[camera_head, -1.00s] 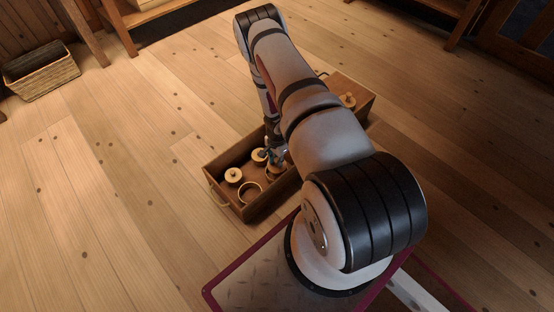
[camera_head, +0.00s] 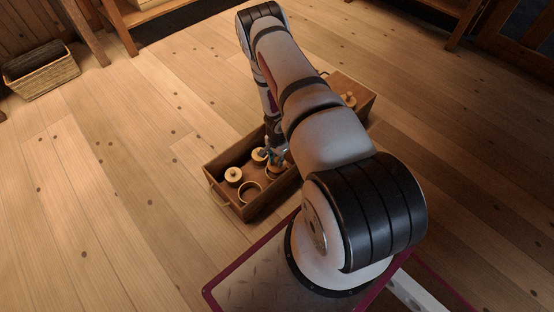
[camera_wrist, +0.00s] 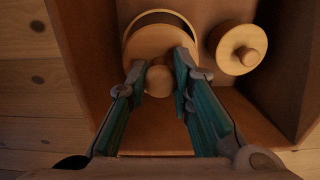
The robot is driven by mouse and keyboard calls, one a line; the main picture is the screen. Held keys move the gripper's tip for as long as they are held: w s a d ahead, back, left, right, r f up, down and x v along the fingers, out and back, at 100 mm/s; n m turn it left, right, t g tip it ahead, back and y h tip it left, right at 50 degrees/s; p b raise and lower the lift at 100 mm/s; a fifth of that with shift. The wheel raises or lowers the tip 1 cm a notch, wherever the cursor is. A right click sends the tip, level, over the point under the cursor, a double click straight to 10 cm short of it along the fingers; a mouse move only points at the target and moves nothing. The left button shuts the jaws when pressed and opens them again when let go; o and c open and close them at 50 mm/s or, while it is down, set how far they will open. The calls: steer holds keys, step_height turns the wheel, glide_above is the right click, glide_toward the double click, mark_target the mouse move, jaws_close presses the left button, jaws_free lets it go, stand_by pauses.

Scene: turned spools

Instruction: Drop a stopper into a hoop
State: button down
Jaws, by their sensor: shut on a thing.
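My gripper (camera_wrist: 159,74) is shut on the knob of a pale wooden stopper (camera_wrist: 150,42), a round disc, in the wrist view. A thin round hoop (camera_wrist: 160,13) shows just past the disc's far edge. The disc overlaps the hoop and hides most of it; I cannot tell whether it is above or inside it. A second stopper (camera_wrist: 238,48) stands to the right, apart from the held one. In the head view my gripper (camera_head: 276,157) is low inside the wooden crate (camera_head: 270,200); a bare hoop (camera_head: 250,190) and a stopper (camera_head: 233,175) are at its left end.
The crate's walls surround the gripper closely. A wicker basket (camera_head: 42,72) stands far off at the left. The plank floor left of the crate is clear.

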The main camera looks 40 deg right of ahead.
mark_target(277, 158)
steer(key=shift+f+b, duration=0.85)
steer(key=shift+f, duration=0.55)
stand_by(0.9)
steer(key=c, duration=0.9)
jaws_free()
steer(key=shift+c, duration=0.2)
steer(key=shift+r+p, duration=0.4)
steer(key=shift+r, duration=0.45)
steer(key=shift+r+p, duration=2.05)
steer(key=shift+r, duration=1.35)
